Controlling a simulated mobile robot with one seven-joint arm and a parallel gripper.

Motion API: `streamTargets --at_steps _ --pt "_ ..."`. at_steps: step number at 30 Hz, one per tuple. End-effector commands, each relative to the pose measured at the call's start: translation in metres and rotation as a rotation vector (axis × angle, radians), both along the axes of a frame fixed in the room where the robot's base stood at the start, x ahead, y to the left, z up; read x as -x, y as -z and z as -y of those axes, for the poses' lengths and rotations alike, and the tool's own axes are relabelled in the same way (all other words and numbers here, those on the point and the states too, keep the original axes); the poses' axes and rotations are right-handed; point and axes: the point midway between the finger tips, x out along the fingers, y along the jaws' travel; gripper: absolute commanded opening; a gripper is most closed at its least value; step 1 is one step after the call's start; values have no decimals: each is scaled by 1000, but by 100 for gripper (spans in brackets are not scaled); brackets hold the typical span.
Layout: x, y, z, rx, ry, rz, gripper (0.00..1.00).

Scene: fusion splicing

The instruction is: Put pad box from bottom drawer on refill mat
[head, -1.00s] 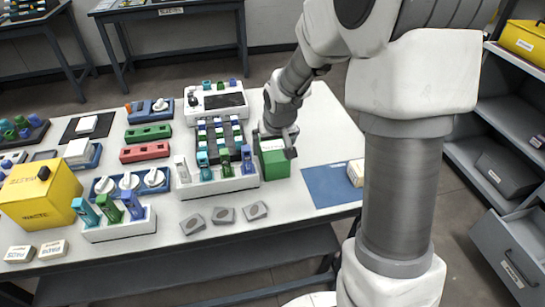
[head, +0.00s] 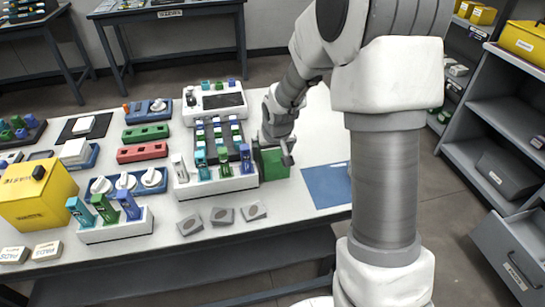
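The blue mat (head: 325,187), which I take for the refill mat, lies at the right end of the white worktable. Its right part is hidden behind my arm, and no pad box shows on the visible part. My gripper (head: 276,146) is at the green box (head: 275,165), left of the mat. The fingers are small and partly hidden, so I cannot tell whether they hold the box. An open grey drawer (head: 513,258) low on the right shelf unit is the likely bottom drawer. Its inside is mostly out of view.
Two small white labelled boxes (head: 46,250) stand at the table's front left near a yellow waste bin (head: 38,197). Several grey pieces (head: 223,215) lie along the front edge. A white rack (head: 220,188) with coloured holders stands just left of the green box.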

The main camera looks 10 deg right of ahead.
Motion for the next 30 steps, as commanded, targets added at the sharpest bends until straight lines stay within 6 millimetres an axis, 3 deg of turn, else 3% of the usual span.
streamTargets --at_steps 11,25,30 --pt "0 2 0 0 0 0 100" --pt "0 2 0 0 0 1 19" --pt "0 1 0 0 0 1 17"
